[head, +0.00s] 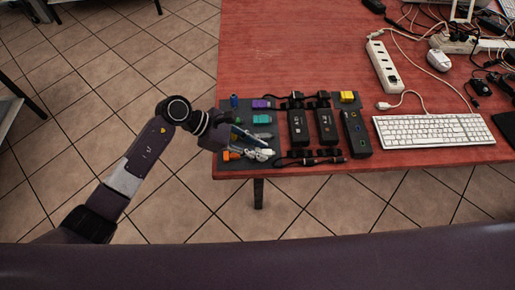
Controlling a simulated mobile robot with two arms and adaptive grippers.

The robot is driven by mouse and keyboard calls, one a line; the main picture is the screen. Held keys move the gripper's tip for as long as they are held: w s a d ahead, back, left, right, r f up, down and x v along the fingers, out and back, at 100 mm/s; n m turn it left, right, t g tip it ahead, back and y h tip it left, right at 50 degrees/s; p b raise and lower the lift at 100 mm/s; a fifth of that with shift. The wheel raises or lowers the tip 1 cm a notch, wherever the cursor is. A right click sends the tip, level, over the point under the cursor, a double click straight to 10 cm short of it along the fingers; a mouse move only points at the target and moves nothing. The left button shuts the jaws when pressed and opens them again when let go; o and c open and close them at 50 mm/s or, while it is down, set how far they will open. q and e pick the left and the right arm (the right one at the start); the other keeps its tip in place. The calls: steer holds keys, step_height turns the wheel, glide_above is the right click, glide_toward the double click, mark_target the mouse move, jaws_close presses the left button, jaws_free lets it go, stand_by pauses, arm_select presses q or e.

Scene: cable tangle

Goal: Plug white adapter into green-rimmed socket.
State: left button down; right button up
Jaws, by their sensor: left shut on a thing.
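My left gripper (262,146) reaches in from the left over the near left corner of the red table. It is shut on a small white piece that appears to be the white adapter (258,155), low over the dark mat. The fingers partly hide it, and I cannot tell whether it touches the mat. Three black socket strips stand to the right: a left one (298,127), a middle one (326,127) and a right one (355,133) with small coloured marks. My right gripper is not in view.
Purple (261,104), teal (262,119), blue (234,101) and orange (231,155) pieces lie around the gripper. A yellow block (348,97) and black cables (310,160) lie by the strips. A white keyboard (420,130) and white power strip (384,67) are farther right.

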arm_select(q)
steer(key=shift+r+p, duration=1.45)
steer(key=shift+r, duration=1.6)
steer(key=c, duration=2.2)
jaws_free()
steer(key=shift+c, duration=0.2)
jaws_close()
